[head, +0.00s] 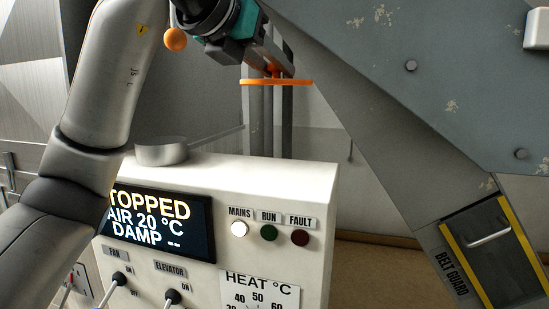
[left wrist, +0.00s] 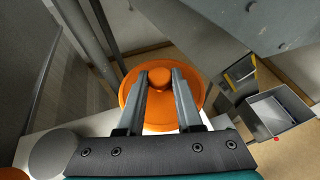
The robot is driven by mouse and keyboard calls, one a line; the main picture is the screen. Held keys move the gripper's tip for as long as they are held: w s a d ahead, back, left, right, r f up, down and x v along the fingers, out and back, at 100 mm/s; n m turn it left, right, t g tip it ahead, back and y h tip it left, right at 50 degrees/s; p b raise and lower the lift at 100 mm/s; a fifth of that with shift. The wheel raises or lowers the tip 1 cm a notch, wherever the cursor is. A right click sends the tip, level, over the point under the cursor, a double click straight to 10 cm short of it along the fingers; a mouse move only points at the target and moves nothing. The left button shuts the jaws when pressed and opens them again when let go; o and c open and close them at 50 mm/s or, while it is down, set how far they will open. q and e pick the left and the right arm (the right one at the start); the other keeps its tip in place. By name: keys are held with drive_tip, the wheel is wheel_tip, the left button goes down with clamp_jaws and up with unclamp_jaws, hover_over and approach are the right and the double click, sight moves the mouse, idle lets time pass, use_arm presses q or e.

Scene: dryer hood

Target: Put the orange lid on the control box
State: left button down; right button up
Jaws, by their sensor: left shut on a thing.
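The orange lid (head: 258,82) is a flat disc with a round knob. It hangs roughly level, above and behind the top of the white control box (head: 300,180), apart from it. My left gripper (head: 276,70) is shut on the lid's knob, coming from above. In the left wrist view the gripper's two fingers (left wrist: 161,74) flank the knob, and the lid (left wrist: 160,105) spreads out beneath them. The control box's white top (left wrist: 100,122) shows partly beside and below the lid there. My right gripper is in neither view.
A short grey cylinder (head: 162,152) stands on the left part of the box top. An orange ball (head: 176,39) shows near my wrist. Upright grey posts (head: 257,120) stand behind the box. A large sloping grey hood (head: 440,80) and the belt guard (head: 490,255) are on the right.

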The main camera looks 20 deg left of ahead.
use_arm(q)
hover_over(273, 174)
wheel_tip(273, 174, down, 10)
drive_tip(key=shift+f, duration=2)
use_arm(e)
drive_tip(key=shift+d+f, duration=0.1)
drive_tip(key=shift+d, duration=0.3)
use_arm(q)
drive_tip(key=shift+f, duration=0.1)
drive_tip(key=c, duration=0.6)
unclamp_jaws()
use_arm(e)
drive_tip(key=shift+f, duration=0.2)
